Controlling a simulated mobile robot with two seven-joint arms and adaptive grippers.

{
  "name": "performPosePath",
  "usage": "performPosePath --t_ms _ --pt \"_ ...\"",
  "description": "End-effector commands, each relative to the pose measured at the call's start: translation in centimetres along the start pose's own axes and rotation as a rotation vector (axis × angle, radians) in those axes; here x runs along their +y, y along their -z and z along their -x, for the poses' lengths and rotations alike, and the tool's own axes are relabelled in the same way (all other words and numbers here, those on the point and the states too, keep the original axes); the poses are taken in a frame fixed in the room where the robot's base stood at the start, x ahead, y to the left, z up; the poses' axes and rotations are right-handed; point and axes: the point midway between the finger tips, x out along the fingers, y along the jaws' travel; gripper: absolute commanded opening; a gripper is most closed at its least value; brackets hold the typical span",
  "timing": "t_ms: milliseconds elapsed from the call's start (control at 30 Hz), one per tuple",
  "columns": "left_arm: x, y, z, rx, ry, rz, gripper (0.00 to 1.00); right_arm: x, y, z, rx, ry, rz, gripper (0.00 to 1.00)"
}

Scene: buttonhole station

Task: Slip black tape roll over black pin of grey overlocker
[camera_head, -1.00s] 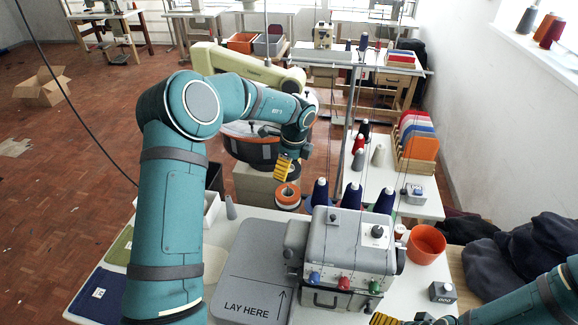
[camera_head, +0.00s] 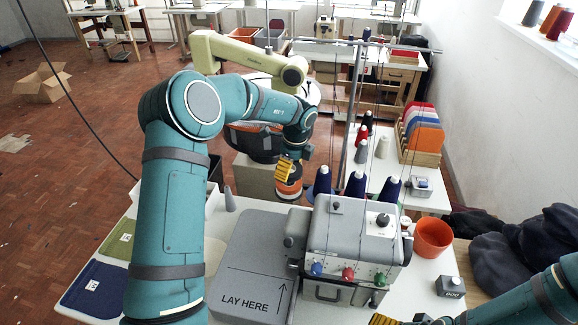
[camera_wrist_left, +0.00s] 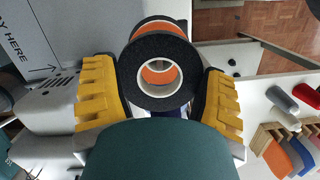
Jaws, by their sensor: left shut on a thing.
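The black tape roll (camera_wrist_left: 161,70), with a white core, is held between the yellow fingers of my left gripper (camera_wrist_left: 160,95) in the left wrist view. Orange shows through its hole and behind it. In the head view my left gripper (camera_head: 286,169) is beyond the table's far edge area, left of and behind the grey overlocker (camera_head: 330,238). The overlocker stands upright on the table, with small dark parts on top; the dark one on the pale plate (camera_head: 383,220) may be the black pin. My right gripper (camera_head: 383,320) is mostly cut off at the bottom edge.
Orange rolls (camera_head: 288,190) are just below my left gripper. Blue thread cones (camera_head: 356,185) stand behind the overlocker, near a tall thread stand. An orange bucket (camera_head: 432,238) is to its right. A grey "LAY HERE" plate (camera_head: 250,268) lies left of it. A grey cone (camera_head: 229,198) stands nearby.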

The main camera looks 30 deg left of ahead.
Motion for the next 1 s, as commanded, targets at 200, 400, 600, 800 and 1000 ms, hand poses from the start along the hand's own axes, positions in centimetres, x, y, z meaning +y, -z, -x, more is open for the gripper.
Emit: performPosePath --t_ms 200,400,600,800,1000 --pt "0.0 0.2 -1.4 0.0 0.0 0.0 0.48 0.0 0.0 0.0 0.001 0.0 0.001 1.0" --pt "0.0 0.4 -2.6 0.0 0.0 -0.001 0.48 0.0 0.0 -0.2 0.001 0.0 0.001 1.0" --pt "0.0 0.5 -3.3 0.0 0.0 -0.001 0.48 0.1 0.0 -0.3 0.001 0.0 0.001 1.0" --pt "0.0 0.5 -3.5 0.0 0.001 0.0 0.48 0.1 0.0 -0.3 0.001 0.0 0.001 1.0" --pt "0.0 0.5 -3.4 0.0 0.001 0.0 1.0 0.1 0.0 -0.3 0.0 0.0 0.001 1.0"
